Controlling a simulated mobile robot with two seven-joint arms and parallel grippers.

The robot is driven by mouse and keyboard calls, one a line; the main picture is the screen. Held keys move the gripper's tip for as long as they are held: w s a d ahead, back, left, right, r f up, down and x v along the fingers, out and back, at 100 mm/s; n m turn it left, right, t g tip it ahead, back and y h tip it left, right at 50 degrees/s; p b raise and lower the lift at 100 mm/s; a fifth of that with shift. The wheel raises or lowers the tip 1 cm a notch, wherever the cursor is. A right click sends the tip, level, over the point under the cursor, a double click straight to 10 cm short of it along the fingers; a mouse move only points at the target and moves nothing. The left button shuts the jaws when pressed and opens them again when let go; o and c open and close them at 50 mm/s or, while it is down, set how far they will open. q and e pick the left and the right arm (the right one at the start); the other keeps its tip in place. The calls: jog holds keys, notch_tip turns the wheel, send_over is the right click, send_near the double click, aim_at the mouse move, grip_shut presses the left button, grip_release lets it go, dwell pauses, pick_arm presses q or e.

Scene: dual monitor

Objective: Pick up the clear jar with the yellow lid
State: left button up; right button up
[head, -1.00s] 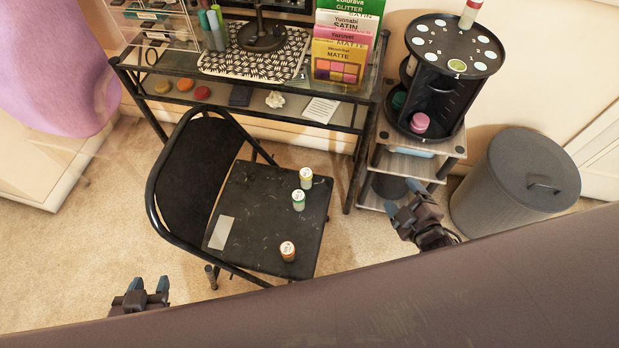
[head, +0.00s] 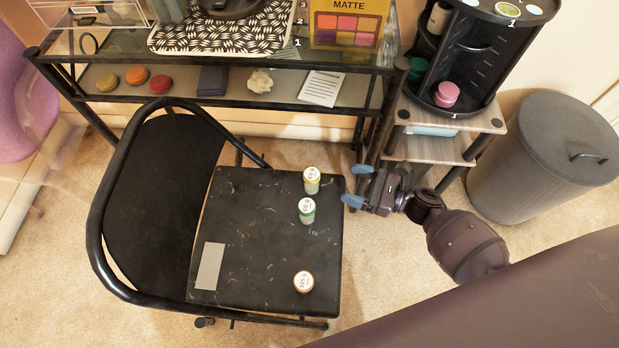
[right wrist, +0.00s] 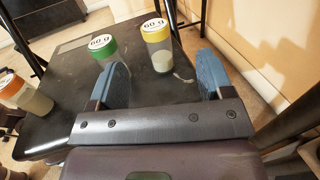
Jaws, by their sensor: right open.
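The clear jar with the yellow lid (head: 312,180) stands upright near the far right corner of the black chair seat (head: 255,225). In the right wrist view the yellow-lidded jar (right wrist: 157,45) stands ahead, between the lines of the two fingers, with pale contents low in it. A green-lidded jar (head: 307,211) stands just nearer, and an orange-lidded jar (head: 303,282) is at the near right part of the seat. My right gripper (head: 353,186) is open and empty, right of the yellow-lidded jar and apart from it; it also shows in the right wrist view (right wrist: 165,85). My left gripper is out of view.
A desk with a lower shelf (head: 210,108) stands behind the chair. A black rotating organizer (head: 460,60) on a small shelf unit (head: 430,148) stands close behind my right gripper. A grey bin (head: 545,155) is at the right. The chair's backrest (head: 160,190) rises left of the seat.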

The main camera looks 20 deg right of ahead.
aim_at(312, 174)
jog(key=x, duration=0.5)
jog(key=shift+w+a, duration=0.15)
jog(key=shift+a, duration=0.1)
jog(key=x, duration=0.4)
jog(key=shift+a+f+b, duration=0.2)
jog(key=shift+a+b, duration=0.2)
jog(key=shift+a, duration=0.3)
jog(key=c, duration=1)
jog(key=shift+r, duration=0.15)
